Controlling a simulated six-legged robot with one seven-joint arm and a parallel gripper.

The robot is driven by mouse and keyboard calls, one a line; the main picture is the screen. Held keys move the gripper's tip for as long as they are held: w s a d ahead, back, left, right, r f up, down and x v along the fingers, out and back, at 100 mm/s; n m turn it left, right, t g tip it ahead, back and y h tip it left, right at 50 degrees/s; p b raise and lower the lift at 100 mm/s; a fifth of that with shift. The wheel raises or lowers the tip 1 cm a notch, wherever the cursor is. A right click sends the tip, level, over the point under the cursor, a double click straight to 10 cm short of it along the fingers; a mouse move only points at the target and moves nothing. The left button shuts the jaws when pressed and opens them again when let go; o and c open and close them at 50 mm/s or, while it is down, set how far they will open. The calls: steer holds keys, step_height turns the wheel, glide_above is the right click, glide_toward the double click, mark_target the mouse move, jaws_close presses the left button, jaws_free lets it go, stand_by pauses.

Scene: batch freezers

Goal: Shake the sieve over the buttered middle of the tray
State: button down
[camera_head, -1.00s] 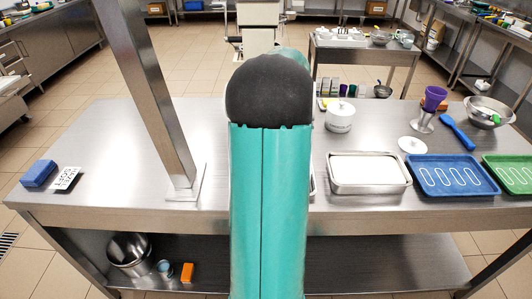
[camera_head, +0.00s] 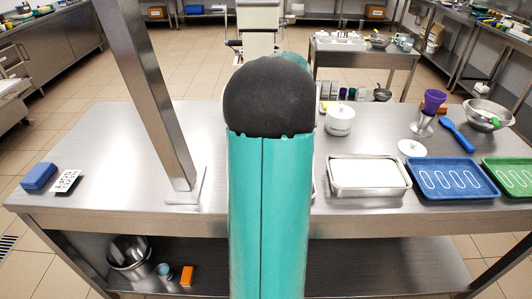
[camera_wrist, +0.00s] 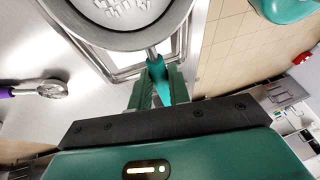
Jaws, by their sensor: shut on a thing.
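My gripper (camera_wrist: 158,88) is shut on the teal handle (camera_wrist: 157,75) of the sieve in the wrist view. The sieve (camera_wrist: 160,28) is a round metal one, cut off by the top edge, with white marks or bits inside its bowl. It is held above a metal tray (camera_wrist: 112,72), whose rim shows below and beside it. The sieve hides most of that tray, so I cannot see its buttered middle. In the head view my own arm hides the gripper and sieve; only a sliver of a metal edge (camera_head: 313,190) shows beside the arm.
A metal tray of white material (camera_head: 333,186), a blue tray (camera_head: 452,195) and a green tray (camera_head: 512,187) stand on the right. A white lidded pot (camera_head: 340,122) stands behind. A metal post (camera_head: 150,95) rises left of my arm. A purple-handled tool (camera_wrist: 50,89) lies left of the sieve.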

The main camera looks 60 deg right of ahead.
steer(key=shift+s+a, duration=0.2)
steer(key=shift+a, duration=0.25)
stand_by(0.6)
steer(key=shift+r, duration=2.5)
steer(key=shift+a, duration=0.1)
